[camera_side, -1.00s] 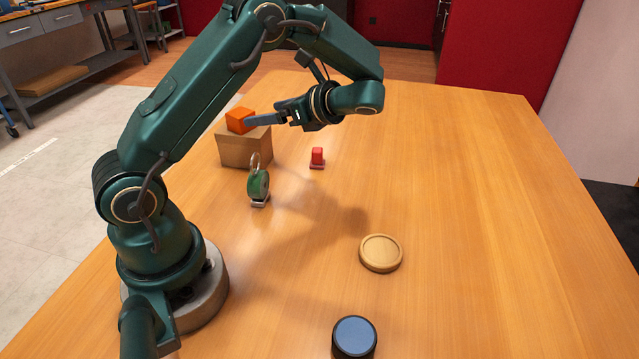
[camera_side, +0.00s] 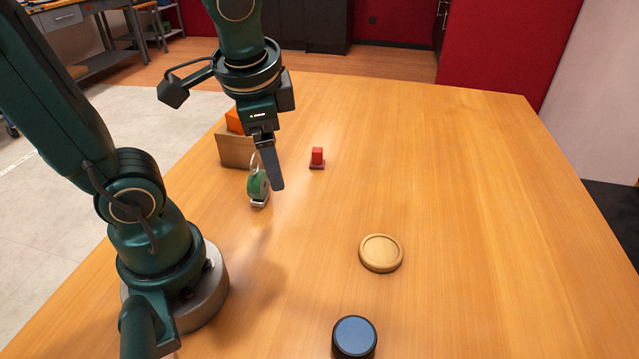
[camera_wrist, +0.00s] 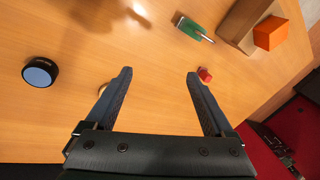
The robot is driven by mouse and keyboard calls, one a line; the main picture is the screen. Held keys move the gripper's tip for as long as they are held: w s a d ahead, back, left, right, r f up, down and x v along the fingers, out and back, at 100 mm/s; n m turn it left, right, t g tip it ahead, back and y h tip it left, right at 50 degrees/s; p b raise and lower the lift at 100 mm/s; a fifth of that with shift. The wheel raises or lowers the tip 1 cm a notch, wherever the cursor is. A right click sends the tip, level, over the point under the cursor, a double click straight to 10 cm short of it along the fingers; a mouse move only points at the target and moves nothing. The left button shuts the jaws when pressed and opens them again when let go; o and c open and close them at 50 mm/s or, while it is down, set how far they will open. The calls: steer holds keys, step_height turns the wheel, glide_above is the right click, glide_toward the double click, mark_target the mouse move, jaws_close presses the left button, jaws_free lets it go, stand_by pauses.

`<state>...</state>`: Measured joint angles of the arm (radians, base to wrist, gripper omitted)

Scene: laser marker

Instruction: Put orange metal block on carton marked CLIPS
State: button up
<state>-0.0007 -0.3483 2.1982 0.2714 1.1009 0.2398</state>
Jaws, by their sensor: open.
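The orange metal block (camera_side: 234,121) sits on top of the brown carton (camera_side: 235,152) at the back left, partly hidden behind my gripper. In the wrist view the orange block (camera_wrist: 269,33) shows on the carton (camera_wrist: 238,22) at the upper right. No marking on the carton is readable. My gripper (camera_side: 274,185) points down over the table, in front of the carton and apart from the block. In the wrist view my gripper (camera_wrist: 158,75) has its two fingers spread wide with nothing between them.
A wooden disc (camera_side: 381,253) and a blue-topped black cylinder (camera_side: 355,337) are nearer. The table's right side is clear.

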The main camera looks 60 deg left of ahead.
steer(key=d+n+t+h, duration=0.1)
steer(key=s+d+n+t+h, duration=0.1)
steer(key=d, duration=0.1)
steer(key=d+n+t, duration=0.1)
steer(key=d, duration=0.1)
steer(key=shift+s+d+r+n+h, duration=0.15)
steer(key=shift+s+r+n+h, duration=0.1)
steer(key=shift+s+n+h, duration=0.15)
